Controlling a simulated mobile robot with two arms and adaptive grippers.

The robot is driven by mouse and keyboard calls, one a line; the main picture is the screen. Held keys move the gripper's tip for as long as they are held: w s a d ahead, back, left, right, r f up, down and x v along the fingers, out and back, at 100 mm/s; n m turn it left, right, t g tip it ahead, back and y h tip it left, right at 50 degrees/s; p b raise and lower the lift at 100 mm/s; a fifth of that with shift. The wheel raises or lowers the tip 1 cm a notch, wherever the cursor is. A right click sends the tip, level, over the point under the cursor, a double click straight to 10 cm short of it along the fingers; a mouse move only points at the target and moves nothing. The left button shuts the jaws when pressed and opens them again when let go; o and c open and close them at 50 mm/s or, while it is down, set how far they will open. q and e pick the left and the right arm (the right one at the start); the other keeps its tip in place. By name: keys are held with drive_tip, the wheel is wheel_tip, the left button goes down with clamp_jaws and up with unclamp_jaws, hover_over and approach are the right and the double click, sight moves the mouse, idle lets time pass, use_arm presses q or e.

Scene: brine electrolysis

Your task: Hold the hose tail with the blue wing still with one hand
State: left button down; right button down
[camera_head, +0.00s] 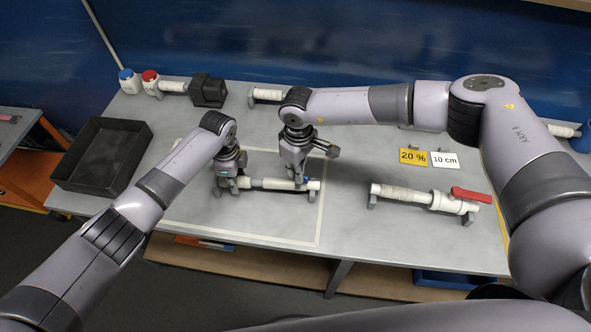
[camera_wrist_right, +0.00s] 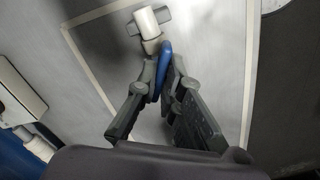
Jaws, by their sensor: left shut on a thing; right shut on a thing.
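A white hose tail (camera_head: 274,184) lies level on a dark holder inside the taped rectangle on the bench. My left gripper (camera_head: 229,188) is shut on the left end of this white piece and hides part of it. My right gripper (camera_head: 299,180) points down at its right part and is shut on the blue wing, which shows between the fingers in the right wrist view (camera_wrist_right: 166,66). White fitting parts (camera_wrist_right: 148,26) show just beyond the fingertips there. The exact contact of the left fingers is too small to see.
A black tray (camera_head: 66,172) stands at the left. A white pipe with a red lever (camera_head: 471,194) rests on holders at the right. Two bottles and a black block (camera_head: 208,90) stand at the back left. A yellow card (camera_head: 413,157) reads 20 %, a white one (camera_head: 445,160) 10 cm.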

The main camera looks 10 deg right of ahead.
drive_tip(key=shift+d+n, duration=0.1)
drive_tip(key=shift+n, duration=0.2)
drive_tip(key=c, duration=1.7)
unclamp_jaws()
drive_tip(key=shift+o, duration=0.2)
drive_tip(key=shift+r, duration=0.1)
wheel_tip(320, 180, up, 12)
drive_tip(key=shift+c, duration=0.2)
